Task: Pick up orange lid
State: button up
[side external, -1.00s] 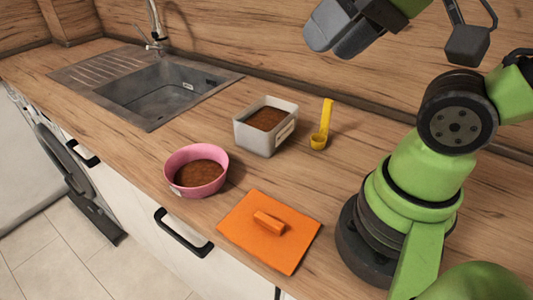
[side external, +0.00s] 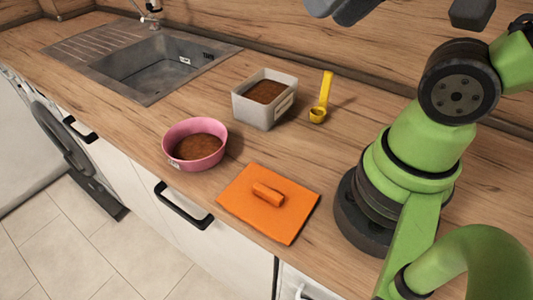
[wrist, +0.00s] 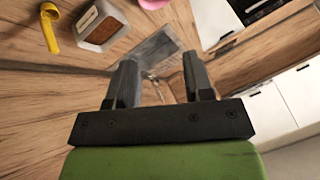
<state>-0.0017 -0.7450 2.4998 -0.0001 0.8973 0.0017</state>
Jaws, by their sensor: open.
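The orange lid (side external: 268,204) is a flat square with a raised bar handle (side external: 268,194) across its middle. It lies on the counter near the front edge, between the pink bowl and my arm's base. My gripper (wrist: 163,82) shows in the wrist view with its two fingers apart and nothing between them. In the side view only dark parts at the top edge show, high above the counter, and the fingertips cannot be made out there. I do not see the lid in the wrist view.
A pink bowl (side external: 181,161) with brown contents stands left of the lid. Behind are a grey container (side external: 262,115) with brown contents and a yellow scoop (side external: 326,92). The sink (side external: 150,70) is at the back left. The counter right of the scoop is clear.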

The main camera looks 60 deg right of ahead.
jog(key=w+a+f+n+g, duration=0.2)
jog(key=w+f+g, duration=0.25)
jog(key=f, duration=0.35)
jog(key=n+g+h, duration=0.2)
jog(key=g, duration=0.1)
send_near(268, 191)
jog(key=shift+s+d, duration=0.1)
jog(key=shift+d, duration=0.1)
jog(key=shift+a+f, duration=0.2)
jog(key=shift+f, duration=4.5)
grip_shut()
